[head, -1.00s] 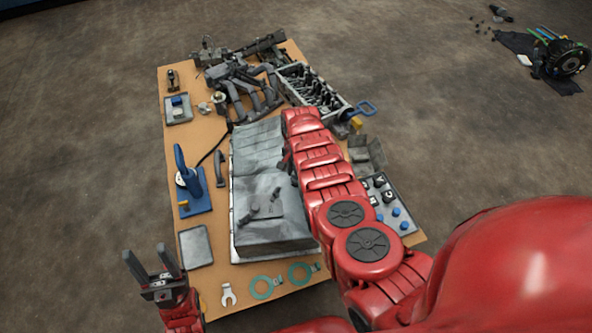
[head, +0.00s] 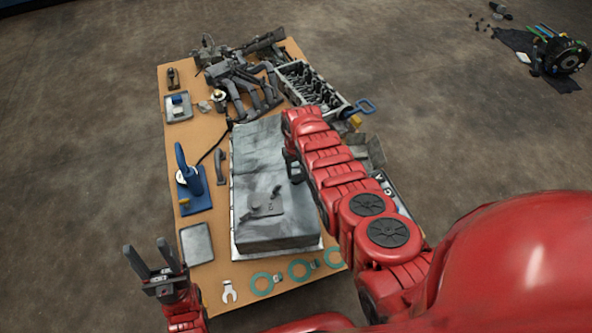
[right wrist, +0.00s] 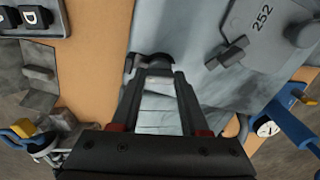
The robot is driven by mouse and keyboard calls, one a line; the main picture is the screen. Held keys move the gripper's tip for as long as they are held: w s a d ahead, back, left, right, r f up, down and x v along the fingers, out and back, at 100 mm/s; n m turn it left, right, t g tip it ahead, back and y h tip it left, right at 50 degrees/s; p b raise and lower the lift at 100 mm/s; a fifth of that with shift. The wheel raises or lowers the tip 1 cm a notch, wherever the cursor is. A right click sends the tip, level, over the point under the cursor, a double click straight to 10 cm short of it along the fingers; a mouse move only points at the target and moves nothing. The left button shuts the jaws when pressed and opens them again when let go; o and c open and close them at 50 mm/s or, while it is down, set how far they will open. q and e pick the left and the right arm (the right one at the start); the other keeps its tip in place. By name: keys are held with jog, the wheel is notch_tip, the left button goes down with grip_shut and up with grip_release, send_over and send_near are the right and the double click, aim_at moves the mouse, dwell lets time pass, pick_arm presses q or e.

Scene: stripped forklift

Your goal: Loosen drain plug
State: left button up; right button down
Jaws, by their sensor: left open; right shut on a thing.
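A large grey metal housing (head: 262,160) lies on the workbench in the head view, with a small plate and dark fittings (head: 262,205) on its top. My right gripper (head: 292,168) is at the housing's right side, partly covered by my arm. In the right wrist view its fingers (right wrist: 157,75) are closed on a small dark round piece (right wrist: 152,61) at the housing's edge. This may be the drain plug, but most of it is hidden by the fingers. My left gripper (head: 158,268) is open and empty, fingers up, by the bench's near left corner.
Metal parts (head: 240,80) and a cylinder block (head: 308,88) crowd the far end.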

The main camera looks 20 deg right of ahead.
jog(key=n, duration=0.3)
jog(key=shift+s+f+n, duration=0.15)
jog(key=shift+f+n, duration=0.05)
jog(key=shift+n, duration=0.2)
jog(key=n, duration=0.4)
jog(key=shift+n, duration=0.3)
jog(key=n, duration=0.3)
jog(key=shift+b, duration=0.35)
jog(key=shift+n+b, duration=0.35)
jog(key=shift+n, duration=1.75)
jog(key=shift+c, duration=2)
grip_release()
